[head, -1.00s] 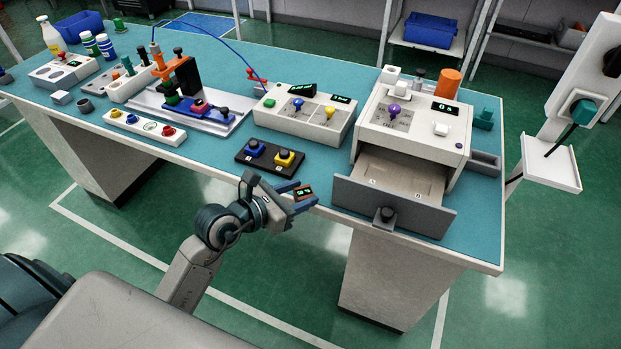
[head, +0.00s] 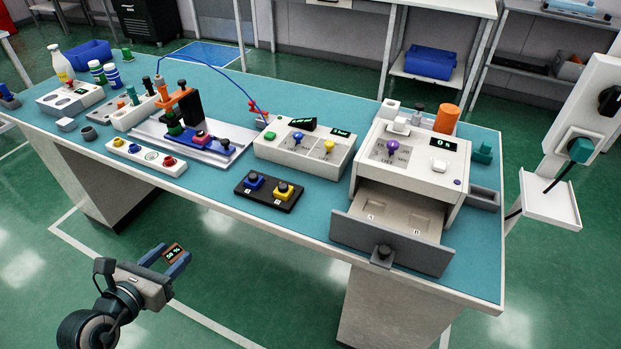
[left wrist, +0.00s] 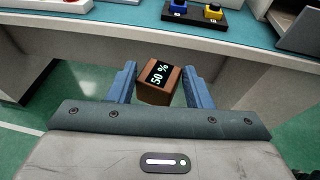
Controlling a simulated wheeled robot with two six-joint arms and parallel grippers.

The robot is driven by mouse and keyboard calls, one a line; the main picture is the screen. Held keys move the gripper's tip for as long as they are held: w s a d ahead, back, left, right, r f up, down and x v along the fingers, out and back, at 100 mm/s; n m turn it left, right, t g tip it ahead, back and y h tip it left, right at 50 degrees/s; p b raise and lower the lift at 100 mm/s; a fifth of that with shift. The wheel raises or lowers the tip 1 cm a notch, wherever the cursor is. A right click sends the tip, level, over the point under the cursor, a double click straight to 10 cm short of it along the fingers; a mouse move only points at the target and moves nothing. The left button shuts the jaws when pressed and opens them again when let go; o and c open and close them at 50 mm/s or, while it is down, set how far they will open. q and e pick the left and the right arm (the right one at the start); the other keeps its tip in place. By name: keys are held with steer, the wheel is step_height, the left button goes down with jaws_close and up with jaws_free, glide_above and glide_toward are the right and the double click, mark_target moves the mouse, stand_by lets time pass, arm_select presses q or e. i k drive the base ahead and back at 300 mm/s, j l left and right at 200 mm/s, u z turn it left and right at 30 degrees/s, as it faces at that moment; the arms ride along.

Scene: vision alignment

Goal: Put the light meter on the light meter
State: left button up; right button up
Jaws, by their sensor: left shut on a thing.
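My left gripper (head: 167,256) is in front of the table, over the floor at the lower left of the head view. It is shut on a small brown block with a dark display, the light meter (head: 174,252). In the left wrist view the light meter (left wrist: 159,82) sits between the blue fingers, and its display reads 50 %. It is held clear of the table. I cannot tell which other thing in view is the second light meter named by the task. My right gripper is not in view.
The teal table (head: 250,215) bears a white box with an open drawer (head: 385,235), a white panel with blue and yellow knobs (head: 305,150), a black two-button base (head: 268,192) and a four-knob strip (head: 146,157). An orange-armed fixture (head: 185,120) stands farther left. Floor in front is clear.

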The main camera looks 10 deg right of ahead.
mark_target(475, 250)
steer(key=l+u, duration=0.2)
steer(key=l, duration=0.25)
steer(key=k+l+u, duration=0.2)
steer(key=l, duration=0.2)
steer(key=l+u, duration=0.25)
steer(key=l, duration=0.2)
steer(key=k+l+u, duration=0.2)
steer(key=l, duration=0.2)
steer(key=k+l+u, duration=0.2)
steer(key=l, duration=0.2)
steer(key=k+l+u, duration=0.2)
steer(key=l, duration=0.15)
steer(key=i, duration=0.05)
